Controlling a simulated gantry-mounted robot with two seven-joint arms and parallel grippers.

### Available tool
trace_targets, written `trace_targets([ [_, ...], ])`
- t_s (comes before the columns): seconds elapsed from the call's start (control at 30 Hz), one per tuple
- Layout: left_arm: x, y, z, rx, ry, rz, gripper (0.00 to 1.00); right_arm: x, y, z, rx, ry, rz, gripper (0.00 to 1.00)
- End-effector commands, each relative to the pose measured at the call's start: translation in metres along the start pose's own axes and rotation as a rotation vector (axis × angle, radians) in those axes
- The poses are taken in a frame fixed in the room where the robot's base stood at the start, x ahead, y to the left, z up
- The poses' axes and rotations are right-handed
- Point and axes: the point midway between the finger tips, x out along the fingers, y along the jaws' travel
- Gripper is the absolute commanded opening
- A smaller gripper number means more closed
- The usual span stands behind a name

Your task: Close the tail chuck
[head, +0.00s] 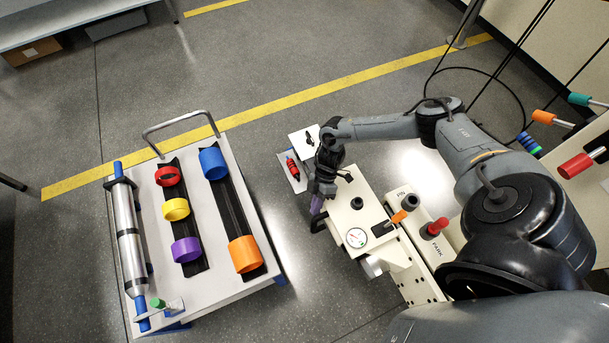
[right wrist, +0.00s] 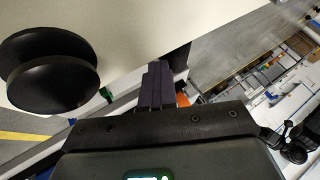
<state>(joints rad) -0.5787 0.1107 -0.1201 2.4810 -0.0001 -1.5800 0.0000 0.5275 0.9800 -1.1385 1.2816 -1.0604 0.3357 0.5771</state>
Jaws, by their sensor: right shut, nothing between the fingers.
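The cream machine housing (head: 375,222) stands right of the cart, with a round dial gauge (head: 356,237), a black knob (head: 357,203) and an orange-banded lever (head: 399,216) on top. I cannot tell which part is the tail chuck. My right gripper (head: 317,206) is at the housing's left end, close to a dark curved part (head: 318,222). In the right wrist view its purple fingers (right wrist: 155,85) are together, with nothing between them. A large black round knob (right wrist: 52,70) shows on the cream surface to their left. My left gripper is out of view.
A white cart (head: 215,250) at left carries coloured rings (head: 175,209) on black rails and a silver cylinder (head: 130,240). A red-handled lever (head: 437,226) marked PARK is right of the housing. A red item (head: 293,168) lies behind. Floor separates cart and housing.

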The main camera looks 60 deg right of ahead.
Motion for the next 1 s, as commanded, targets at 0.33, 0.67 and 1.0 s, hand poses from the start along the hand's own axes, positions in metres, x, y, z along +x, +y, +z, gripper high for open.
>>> trace_targets([
  [0.33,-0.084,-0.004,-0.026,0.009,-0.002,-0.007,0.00,0.036,-0.093,0.006,0.003,0.001,-0.013,0.00],
  [0.67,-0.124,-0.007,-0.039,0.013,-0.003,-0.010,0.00,0.075,-0.162,0.016,0.002,0.002,-0.010,0.00],
  [1.0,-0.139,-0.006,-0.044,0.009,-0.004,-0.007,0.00,0.097,-0.195,0.022,0.000,0.001,-0.003,0.00],
])
